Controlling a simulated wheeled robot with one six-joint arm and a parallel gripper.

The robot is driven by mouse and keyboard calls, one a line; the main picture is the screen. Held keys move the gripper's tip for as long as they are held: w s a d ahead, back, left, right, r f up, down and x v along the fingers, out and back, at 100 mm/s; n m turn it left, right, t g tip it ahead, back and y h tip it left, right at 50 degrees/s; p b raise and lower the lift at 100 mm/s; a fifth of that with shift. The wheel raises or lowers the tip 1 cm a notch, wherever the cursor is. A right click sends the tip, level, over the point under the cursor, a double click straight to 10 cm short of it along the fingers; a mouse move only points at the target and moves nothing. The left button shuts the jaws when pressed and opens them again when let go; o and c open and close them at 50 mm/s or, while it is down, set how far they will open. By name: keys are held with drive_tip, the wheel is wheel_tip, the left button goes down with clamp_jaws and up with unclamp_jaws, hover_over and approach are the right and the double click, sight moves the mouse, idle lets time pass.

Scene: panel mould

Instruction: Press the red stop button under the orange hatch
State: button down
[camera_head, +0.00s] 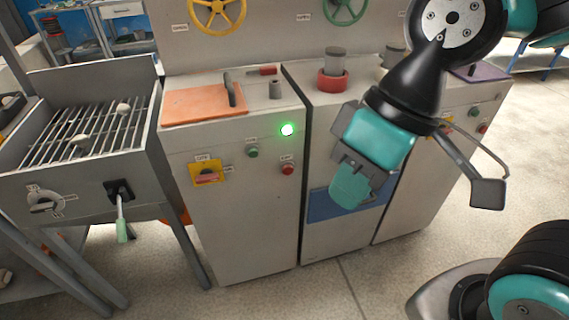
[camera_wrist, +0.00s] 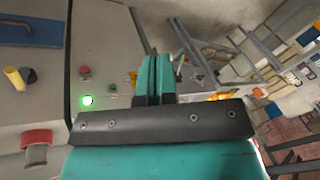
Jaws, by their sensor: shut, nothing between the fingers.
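The orange hatch (camera_head: 204,103) lies flat on top of the left cabinet, with a dark upright handle (camera_head: 229,91) at its right side. Whatever is beneath it is hidden. A small red button (camera_head: 288,169) is on that cabinet's front, below and right of the hatch, near a green button (camera_head: 253,152). The red button also shows in the wrist view (camera_wrist: 84,70). My gripper (camera_head: 350,187) is shut and empty, in front of the middle cabinet, right of and lower than the hatch. Its teal fingers (camera_wrist: 156,75) are together in the wrist view.
A green lamp (camera_head: 288,129) glows on the left cabinet's front. A yellow switch plate (camera_head: 207,172) is at its left. A red knob (camera_head: 332,80) stands on the middle cabinet. A grill bench (camera_head: 80,135) stands left. Floor is open in front of the cabinets.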

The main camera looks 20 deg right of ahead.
sight(288, 170)
drive_tip(key=w+d+f+m+t+b, duration=0.2)
drive_tip(key=w+f+m+t+b, duration=0.2)
drive_tip(key=w+f+m+b, duration=0.3)
drive_tip(key=w+d+f+m+t+b, duration=0.2)
drive_tip(key=w+f+m+t+b, duration=0.3)
drive_tip(key=w+f, duration=1.2)
wheel_tip(288, 170, down, 9)
drive_tip(key=m+b, duration=0.3)
drive_tip(key=m, duration=0.3)
drive_tip(key=shift+w+d+f, duration=0.15)
drive_tip(key=shift+w+f, duration=0.05)
drive_tip(key=shift+w, duration=0.2)
drive_tip(key=w, duration=0.8)
drive_tip(key=shift+w, duration=0.4)
drive_tip(key=shift+w+p, duration=0.15)
drive_tip(key=shift+p, duration=0.15)
drive_tip(key=shift+w, duration=0.25)
